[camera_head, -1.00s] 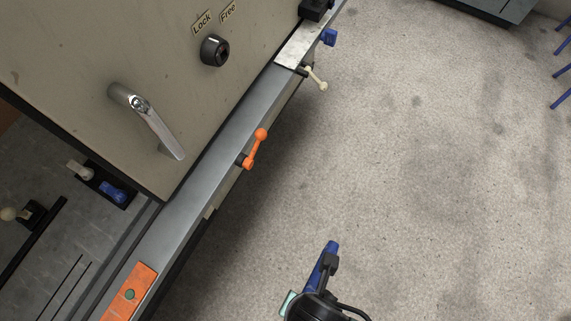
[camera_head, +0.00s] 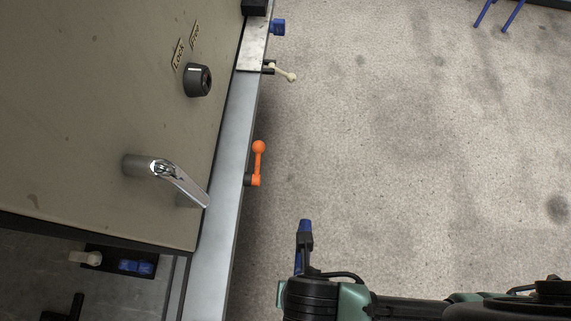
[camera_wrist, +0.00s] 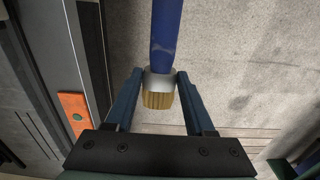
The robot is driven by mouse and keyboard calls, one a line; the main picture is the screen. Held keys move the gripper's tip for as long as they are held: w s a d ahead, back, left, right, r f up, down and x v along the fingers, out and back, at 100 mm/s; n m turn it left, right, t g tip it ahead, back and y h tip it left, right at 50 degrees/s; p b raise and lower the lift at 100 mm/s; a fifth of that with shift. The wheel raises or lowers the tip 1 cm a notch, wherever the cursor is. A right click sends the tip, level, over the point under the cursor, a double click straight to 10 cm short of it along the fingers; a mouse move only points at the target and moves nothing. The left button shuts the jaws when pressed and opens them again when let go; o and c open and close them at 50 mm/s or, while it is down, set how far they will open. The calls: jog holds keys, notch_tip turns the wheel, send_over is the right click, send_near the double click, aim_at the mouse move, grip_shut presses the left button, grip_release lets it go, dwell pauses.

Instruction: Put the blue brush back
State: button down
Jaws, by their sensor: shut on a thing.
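The blue brush (camera_wrist: 166,35) is held in my gripper (camera_wrist: 159,82), seen in the wrist view. Its blue handle points up in that view, with a silver ferrule and tan bristles between my fingers. In the head view, the top of the brush (camera_head: 305,226) shows above my gripper (camera_head: 304,245), over the floor to the right of the grey rail. My fingers hide part of it there, and its bristles are out of sight.
A beige cabinet (camera_head: 90,110) with a chrome handle (camera_head: 170,176) stands left. Along the rail (camera_head: 224,170) an orange lever (camera_head: 257,165), a cream lever (camera_head: 285,74) and a blue knob (camera_head: 278,27) jut out.

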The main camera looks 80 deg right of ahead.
jog(key=shift+s, duration=0.2)
dwell(0.3)
jog(key=p, duration=0.4)
send_over(211, 277)
notch_tip(211, 277, down, 2)
jog(key=shift+s+f, duration=0.15)
jog(key=shift+f, duration=0.1)
notch_tip(211, 277, down, 4)
jog(key=shift+s+r, duration=0.1)
jog(key=shift+w+r+p, duration=0.15)
jog(key=shift+w+p, duration=0.05)
jog(key=shift+p, duration=0.6)
jog(key=shift+f, duration=0.3)
jog(key=shift+c, duration=1.3)
grip_release()
